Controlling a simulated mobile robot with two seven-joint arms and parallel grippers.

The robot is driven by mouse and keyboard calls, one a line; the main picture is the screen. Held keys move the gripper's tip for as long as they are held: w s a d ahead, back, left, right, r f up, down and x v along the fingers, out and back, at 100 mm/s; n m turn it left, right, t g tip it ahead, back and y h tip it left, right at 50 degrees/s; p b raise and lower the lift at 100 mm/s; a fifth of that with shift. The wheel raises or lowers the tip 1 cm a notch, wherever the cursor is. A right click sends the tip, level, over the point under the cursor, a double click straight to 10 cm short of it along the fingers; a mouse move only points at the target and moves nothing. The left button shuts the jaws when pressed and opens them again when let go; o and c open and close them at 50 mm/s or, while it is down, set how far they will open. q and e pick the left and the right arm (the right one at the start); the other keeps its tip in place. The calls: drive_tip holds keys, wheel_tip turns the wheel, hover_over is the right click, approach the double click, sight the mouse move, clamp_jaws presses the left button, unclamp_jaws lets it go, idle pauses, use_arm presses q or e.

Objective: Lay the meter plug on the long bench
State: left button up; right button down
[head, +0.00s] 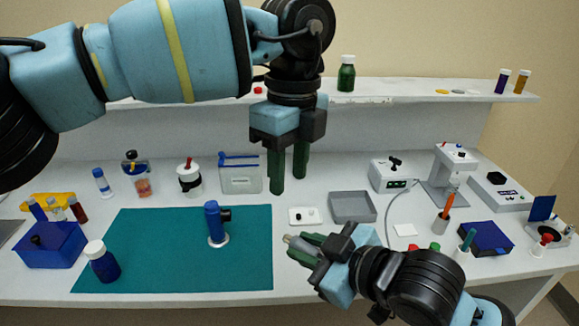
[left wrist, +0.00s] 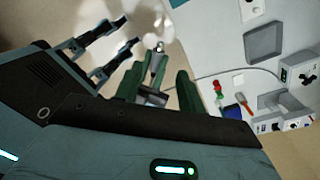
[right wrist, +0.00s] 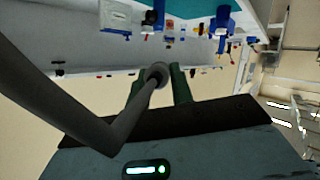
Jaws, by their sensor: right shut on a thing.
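My right gripper (head: 303,249) is shut on the meter plug (head: 289,240), a small grey piece at its fingertips, by the front part of the long bench (head: 180,297). In the right wrist view the plug (right wrist: 157,74) sits between the green fingers, and a thick grey bent length crosses close to the camera. It also shows as a silvery piece in the left wrist view (left wrist: 157,58). Whether it touches the bench is unclear. A grey cable runs from the white meter box (head: 390,176) toward my right wrist. My left gripper (head: 288,172) is open and empty, fingers apart, above the bench.
A teal mat (head: 140,245) with a blue standing tool (head: 214,222) lies left of my right gripper. Behind it are a white switch plate (head: 304,216) and a grey tray (head: 353,207). Red and green caps and a blue box (head: 486,239) stand right. A shelf (head: 420,95) runs behind.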

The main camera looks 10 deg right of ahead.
sight(287, 235)
use_arm(q)
drive_tip(key=f, duration=1.2)
drive_tip(key=shift+s+a, duration=0.2)
clamp_jaws()
use_arm(e)
drive_tip(key=c, duration=1.1)
unclamp_jaws()
drive_tip(key=shift+c, duration=0.2)
